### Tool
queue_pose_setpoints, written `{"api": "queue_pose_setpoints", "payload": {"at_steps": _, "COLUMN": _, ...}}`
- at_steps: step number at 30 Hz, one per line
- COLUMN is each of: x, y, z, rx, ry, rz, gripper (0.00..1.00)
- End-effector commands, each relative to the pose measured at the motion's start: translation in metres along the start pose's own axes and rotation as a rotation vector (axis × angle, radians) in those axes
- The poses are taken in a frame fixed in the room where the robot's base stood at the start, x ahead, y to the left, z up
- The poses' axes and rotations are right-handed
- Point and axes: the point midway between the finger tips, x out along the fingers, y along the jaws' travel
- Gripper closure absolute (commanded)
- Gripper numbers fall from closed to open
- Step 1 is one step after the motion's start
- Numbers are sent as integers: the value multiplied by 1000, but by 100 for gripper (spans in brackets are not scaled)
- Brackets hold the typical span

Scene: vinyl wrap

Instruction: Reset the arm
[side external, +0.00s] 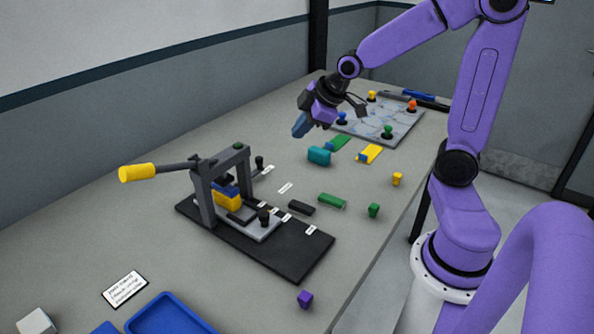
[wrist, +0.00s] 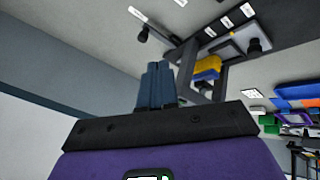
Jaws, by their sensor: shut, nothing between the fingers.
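My gripper (side external: 299,130) is shut and empty, held in the air above the table toward the back. Its dark blue fingers also show together in the wrist view (wrist: 157,72), with nothing between them. The purple arm above it is bent, with the hand tilted down to the left in the side view. A press with a grey frame (side external: 202,201) stands on a black base (side external: 293,253), left of and nearer the camera than my gripper. Its lever ends in a yellow handle (side external: 137,172). A yellow block (side external: 228,201) with a blue part above it sits inside the frame.
A teal block (side external: 319,156) lies below and right of my gripper. A grey patterned board (side external: 385,122) with several coloured knobs lies behind. Small green, yellow and purple pieces are scattered to the right. A blue tray (side external: 168,316) and label card (side external: 125,289) are in front.

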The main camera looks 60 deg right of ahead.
Motion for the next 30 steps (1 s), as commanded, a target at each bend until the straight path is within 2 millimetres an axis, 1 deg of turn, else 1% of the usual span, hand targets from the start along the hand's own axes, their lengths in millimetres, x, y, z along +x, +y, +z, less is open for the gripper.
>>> {"api": "queue_pose_setpoints", "payload": {"at_steps": 1, "x": -3, "y": -23, "z": -8, "rx": -18, "ry": -1, "rz": -46, "gripper": 100}}
{"api": "queue_pose_setpoints", "payload": {"at_steps": 2, "x": -5, "y": -38, "z": -12, "rx": -24, "ry": -6, "rz": -78, "gripper": 100}}
{"api": "queue_pose_setpoints", "payload": {"at_steps": 3, "x": -9, "y": -59, "z": -16, "rx": -35, "ry": -16, "rz": -121, "gripper": 100}}
{"api": "queue_pose_setpoints", "payload": {"at_steps": 5, "x": -16, "y": -92, "z": -18, "rx": -53, "ry": -40, "rz": -188, "gripper": 100}}
{"api": "queue_pose_setpoints", "payload": {"at_steps": 6, "x": -22, "y": -112, "z": -18, "rx": -64, "ry": -58, "rz": -228, "gripper": 100}}
{"api": "queue_pose_setpoints", "payload": {"at_steps": 8, "x": -32, "y": -141, "z": -15, "rx": -85, "ry": -93, "rz": -284, "gripper": 100}}
{"api": "queue_pose_setpoints", "payload": {"at_steps": 9, "x": -39, "y": -159, "z": -11, "rx": -103, "ry": -118, "rz": -318, "gripper": 100}}
{"api": "queue_pose_setpoints", "payload": {"at_steps": 12, "x": -57, "y": -198, "z": 4, "rx": -146, "ry": -188, "rz": -384, "gripper": 100}}
{"api": "queue_pose_setpoints", "payload": {"at_steps": 15, "x": -74, "y": -224, "z": 21, "rx": -189, "ry": -254, "rz": -423, "gripper": 100}}
{"api": "queue_pose_setpoints", "payload": {"at_steps": 18, "x": -86, "y": -240, "z": 37, "rx": -223, "ry": -307, "rz": -442, "gripper": 100}}
{"api": "queue_pose_setpoints", "payload": {"at_steps": 21, "x": -94, "y": -247, "z": 47, "rx": -244, "ry": -342, "rz": -448, "gripper": 100}}
{"api": "queue_pose_setpoints", "payload": {"at_steps": 25, "x": -97, "y": -250, "z": 52, "rx": -253, "ry": -360, "rz": -449, "gripper": 100}}
{"api": "queue_pose_setpoints", "payload": {"at_steps": 30, "x": -97, "y": -250, "z": 52, "rx": -251, "ry": -361, "rz": -449, "gripper": 100}}
